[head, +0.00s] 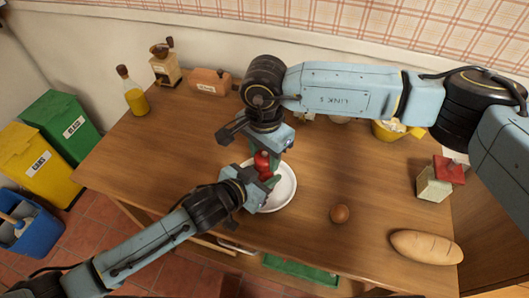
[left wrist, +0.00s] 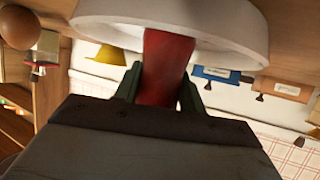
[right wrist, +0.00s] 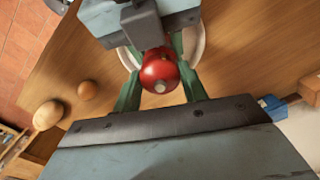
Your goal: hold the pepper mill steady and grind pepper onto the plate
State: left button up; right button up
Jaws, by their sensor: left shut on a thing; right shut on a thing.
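The red pepper mill (head: 262,162) is upright over the white plate (head: 288,190) near the table's front edge. My left gripper (head: 254,187) is shut on the mill's lower body, which shows as a red column in the left wrist view (left wrist: 165,68), with the plate's rim (left wrist: 230,40) close by. My right gripper (head: 268,160) is above it, shut on the mill's top; the round red knob with a pale tip shows between its green fingers in the right wrist view (right wrist: 161,72). I cannot tell whether any pepper lies on the plate.
A brown egg (head: 340,214) and a bread loaf (head: 426,247) lie to the right. A red-topped box (head: 436,180) and yellow bowl (head: 388,130) stand farther back. The table's left part is clear.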

aim_at(264, 155)
jog(key=m, duration=0.4)
jog(key=shift+m, duration=1.8)
jog(key=o, duration=1)
jog(key=shift+r, duration=0.1)
notch_tip(264, 155, up, 12)
jog(key=shift+f, duration=0.1)
